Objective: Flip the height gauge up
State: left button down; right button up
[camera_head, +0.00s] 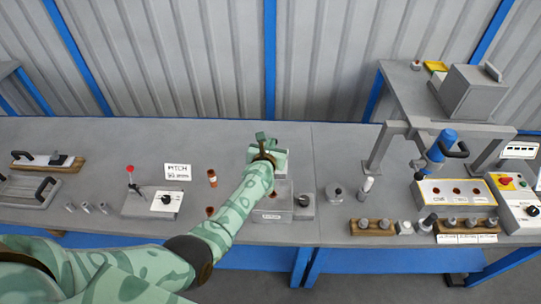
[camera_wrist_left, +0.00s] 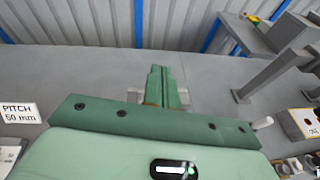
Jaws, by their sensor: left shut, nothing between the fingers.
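My left gripper (camera_head: 263,140) reaches over the middle of the bench, above and behind a grey block (camera_head: 272,216) with a small label on its front. In the left wrist view its two green fingers (camera_wrist_left: 161,88) are together, with nothing between them. Pale grey parts (camera_wrist_left: 134,94) show on both sides of the fingers. They may belong to the height gauge, but the gripper and forearm hide most of that spot, so I cannot tell whether it is up or down or touched. My right gripper is not in view.
A grey box with a dial (camera_head: 165,201) and a red-tipped lever stands left, by the PITCH sign (camera_head: 177,171). The bench behind the gripper is clear.

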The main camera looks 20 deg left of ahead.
pick_arm(q)
jog(key=shift+w+a+r+b, duration=0.1)
jog(key=shift+w+a+b, duration=0.05)
jog(key=shift+w, duration=0.25)
jog(key=shift+w+a+r+b, duration=0.1)
jog(key=shift+w+b, duration=0.05)
jog(key=shift+w, duration=0.2)
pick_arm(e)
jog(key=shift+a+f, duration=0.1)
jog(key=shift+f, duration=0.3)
pick_arm(q)
jog(key=shift+f, duration=0.1)
